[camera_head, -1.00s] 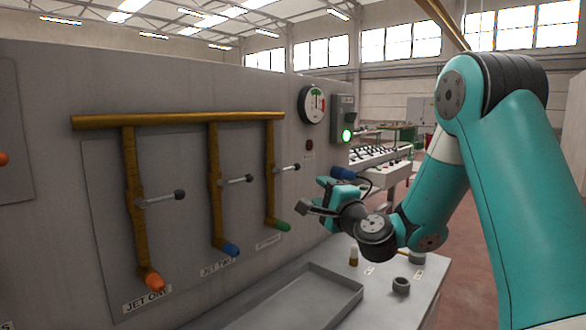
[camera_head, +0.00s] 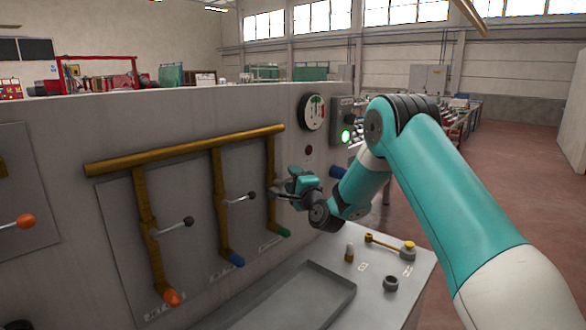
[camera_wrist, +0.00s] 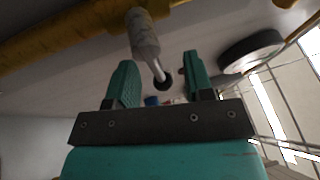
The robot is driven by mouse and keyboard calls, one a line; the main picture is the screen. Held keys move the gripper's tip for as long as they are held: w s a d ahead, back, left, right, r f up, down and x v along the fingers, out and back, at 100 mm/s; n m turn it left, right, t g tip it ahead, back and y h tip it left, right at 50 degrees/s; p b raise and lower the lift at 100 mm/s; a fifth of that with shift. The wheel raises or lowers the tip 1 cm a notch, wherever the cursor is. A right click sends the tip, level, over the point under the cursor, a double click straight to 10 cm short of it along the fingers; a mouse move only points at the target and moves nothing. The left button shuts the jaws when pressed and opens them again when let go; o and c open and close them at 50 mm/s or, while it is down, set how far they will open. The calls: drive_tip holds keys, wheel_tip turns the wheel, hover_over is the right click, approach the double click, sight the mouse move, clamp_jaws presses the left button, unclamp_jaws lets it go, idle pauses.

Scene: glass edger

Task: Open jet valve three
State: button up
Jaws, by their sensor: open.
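The jet three pipe (camera_head: 270,170) is the rightmost of three yellow drop pipes on the grey panel, with a green tip (camera_head: 283,232). My gripper (camera_head: 274,194) is in front of this pipe and hides its lever in the head view. In the wrist view my gripper (camera_wrist: 160,62) is open, its two teal fingers apart. A grey lever handle (camera_wrist: 145,35) with a thin shaft and a dark end shows between the fingers there. I cannot tell if the fingers touch it. A yellow pipe (camera_wrist: 60,38) crosses the upper left of that view.
A gauge (camera_head: 312,112) and a box with a green light (camera_head: 346,135) are to the right. Below are a tray (camera_head: 300,300), a dark ring (camera_head: 391,284) and a yellow-ended tool (camera_head: 390,245).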

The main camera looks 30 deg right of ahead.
drive_tip(key=shift+w, duration=0.3)
clamp_jaws()
